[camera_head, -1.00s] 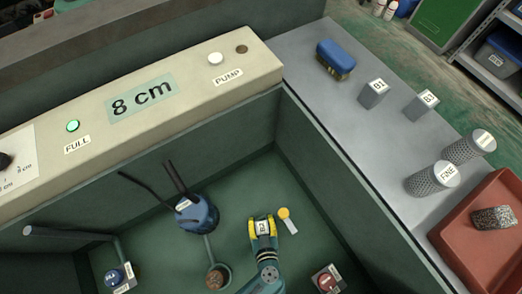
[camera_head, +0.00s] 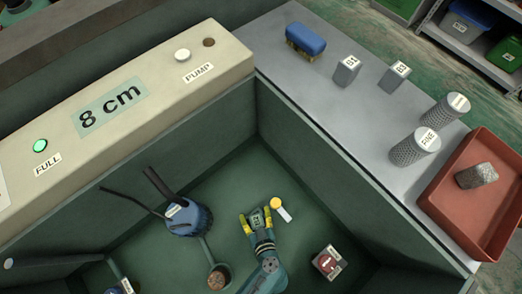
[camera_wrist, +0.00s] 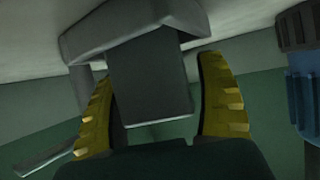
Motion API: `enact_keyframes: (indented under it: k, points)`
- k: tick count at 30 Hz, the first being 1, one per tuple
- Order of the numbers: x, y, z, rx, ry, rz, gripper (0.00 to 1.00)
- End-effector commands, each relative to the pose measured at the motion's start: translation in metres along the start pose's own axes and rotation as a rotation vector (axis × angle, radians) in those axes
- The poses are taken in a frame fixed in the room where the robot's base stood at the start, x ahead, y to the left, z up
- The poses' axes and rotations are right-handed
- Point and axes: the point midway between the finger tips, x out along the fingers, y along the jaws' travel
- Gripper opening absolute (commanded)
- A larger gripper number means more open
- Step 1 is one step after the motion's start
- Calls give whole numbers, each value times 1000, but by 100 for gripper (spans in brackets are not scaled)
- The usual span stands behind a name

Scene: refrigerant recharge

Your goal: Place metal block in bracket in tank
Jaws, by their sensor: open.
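A grey metal block with a white label (camera_head: 257,217) is down in the green tank (camera_head: 300,135), between the yellow fingers of my gripper (camera_head: 256,221). In the wrist view the dark grey block (camera_wrist: 148,82) stands between the two fingers, with a clear gap at the right finger. A grey bracket (camera_wrist: 90,38) reaches around the upper end of the block; how deep the block sits in it is hidden. My gripper is open around the block. Two more labelled blocks, one left (camera_head: 347,70) and one right (camera_head: 394,76), stand on the grey ledge.
A blue pump-like unit (camera_head: 188,217) stands left of my gripper in the tank. A yellow disc with a pale tag (camera_head: 278,205) is close on the right. A red-topped box (camera_head: 328,263) lies lower right. The ledge holds a blue brush (camera_head: 305,40), mesh cylinders (camera_head: 412,147) and a red tray (camera_head: 505,220).

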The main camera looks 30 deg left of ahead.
Motion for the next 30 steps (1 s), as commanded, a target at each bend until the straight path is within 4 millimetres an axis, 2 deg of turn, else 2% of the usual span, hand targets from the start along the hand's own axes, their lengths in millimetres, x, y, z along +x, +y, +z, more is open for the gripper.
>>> enact_keyframes:
  k: [5,12,18,24,30]
  points:
    - [-12,1,-3,2,-1,4,72]
    - [-66,2,-5,6,0,10,72]
    - [-104,2,-4,2,0,7,72]
    - [-121,0,-2,0,0,2,72]
    - [-121,0,-2,-1,0,-1,72]
